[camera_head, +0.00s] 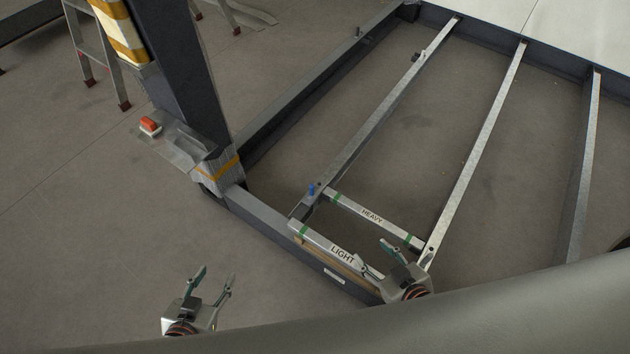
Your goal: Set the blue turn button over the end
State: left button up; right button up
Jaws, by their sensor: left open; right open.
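The blue turn button (311,188) is a small blue piece on the long metal cross beam, close to the left end of the bar marked HEAVY (371,215). It is too small to tell which way it is turned. The bar marked LIGHT (325,244) lies nearer, along the dark frame's near edge. My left gripper (218,273) is open and empty over the floor, left of the frame and well away from the button. My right gripper (372,252) is open by the right end of the LIGHT bar, below and right of the button; contact with the bar is unclear.
A dark upright post (185,75) stands at the frame's corner, with a tray (178,142) holding a red-orange item (149,125). Other metal beams (480,145) cross the frame at right, with floor between them. A ladder (92,55) stands behind. Floor at left is clear.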

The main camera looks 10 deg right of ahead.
aim_at(313, 190)
jog(key=i+j+z, duration=0.15)
jog(key=j+z, duration=0.35)
jog(key=j, duration=0.25)
jog(key=j+z, duration=0.45)
jog(key=j, duration=0.3)
